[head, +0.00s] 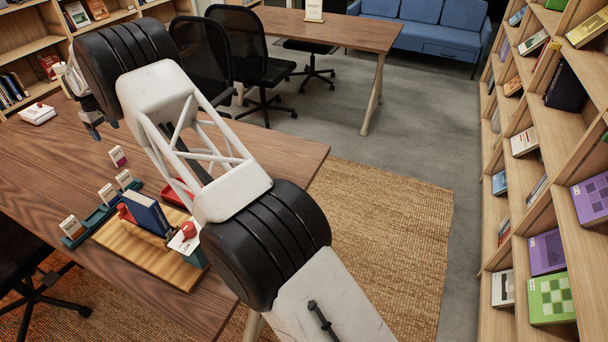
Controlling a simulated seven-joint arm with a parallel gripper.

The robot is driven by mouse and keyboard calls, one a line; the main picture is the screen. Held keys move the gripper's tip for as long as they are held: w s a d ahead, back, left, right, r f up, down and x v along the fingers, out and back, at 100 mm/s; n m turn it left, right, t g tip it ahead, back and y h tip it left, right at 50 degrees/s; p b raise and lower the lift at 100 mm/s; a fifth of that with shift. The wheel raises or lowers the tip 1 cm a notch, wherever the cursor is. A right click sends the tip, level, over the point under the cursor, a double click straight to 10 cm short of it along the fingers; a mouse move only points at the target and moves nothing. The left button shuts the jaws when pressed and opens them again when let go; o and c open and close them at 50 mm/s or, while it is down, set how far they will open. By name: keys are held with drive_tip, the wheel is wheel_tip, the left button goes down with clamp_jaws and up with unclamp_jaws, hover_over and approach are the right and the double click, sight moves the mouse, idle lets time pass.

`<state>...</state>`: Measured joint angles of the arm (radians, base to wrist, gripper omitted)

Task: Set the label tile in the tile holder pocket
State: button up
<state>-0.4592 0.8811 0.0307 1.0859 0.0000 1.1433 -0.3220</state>
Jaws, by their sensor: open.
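A small white label tile with a dark pink band (118,156) stands on the wooden table, behind the teal tile holder. The tile holder (97,217) is a long low teal strip. Several white tiles with coloured marks stand along it, one at its near end (70,228) and others toward its far end (124,180). There is a bare stretch of the strip between them. My gripper (101,127) is at the upper left, above the table and beyond the pink-banded tile. It is open and apart from the tile. My arm partly hides it, and the pocket's inside is too small to make out.
A wooden board (140,254) on the table bears a blue book (147,213) and a red-knobbed item (188,229) with a white card. A red tray (178,192) is partly behind my arm. A white box (38,114) lies far left. Shelves (560,150) stand right.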

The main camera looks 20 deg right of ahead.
drive_tip(key=s+d+r+m, duration=0.1)
drive_tip(key=s+d+r, duration=0.4)
drive_tip(key=d+r, duration=0.4)
drive_tip(key=s+d+r+m, duration=0.1)
drive_tip(key=s+d+r, duration=0.5)
drive_tip(key=d+r, duration=0.3)
drive_tip(key=s+d+r+m+t, duration=0.1)
drive_tip(key=s+d+r, duration=0.3)
drive_tip(key=s+d, duration=0.4)
drive_tip(key=s+d+r+m, duration=0.1)
drive_tip(key=s+d+r, duration=0.45)
drive_tip(key=s, duration=0.45)
drive_tip(key=s+d+r+m+t, duration=0.1)
drive_tip(key=s+d+r+m, duration=0.15)
drive_tip(key=s+d, duration=0.55)
drive_tip(key=s+d+f+m, duration=0.1)
drive_tip(key=s+d, duration=0.3)
drive_tip(key=s, duration=0.8)
drive_tip(key=s+d+f, duration=0.3)
drive_tip(key=s+f, duration=0.1)
drive_tip(key=s, duration=0.8)
drive_tip(key=s+d+f+m, duration=0.1)
drive_tip(key=s+d, duration=0.3)
drive_tip(key=s, duration=0.8)
drive_tip(key=shift+s+d+f+m+t, duration=0.15)
drive_tip(key=shift+d+f+m+t, duration=0.2)
drive_tip(key=shift+f, duration=0.5)
drive_tip(key=shift+o, duration=0.4)
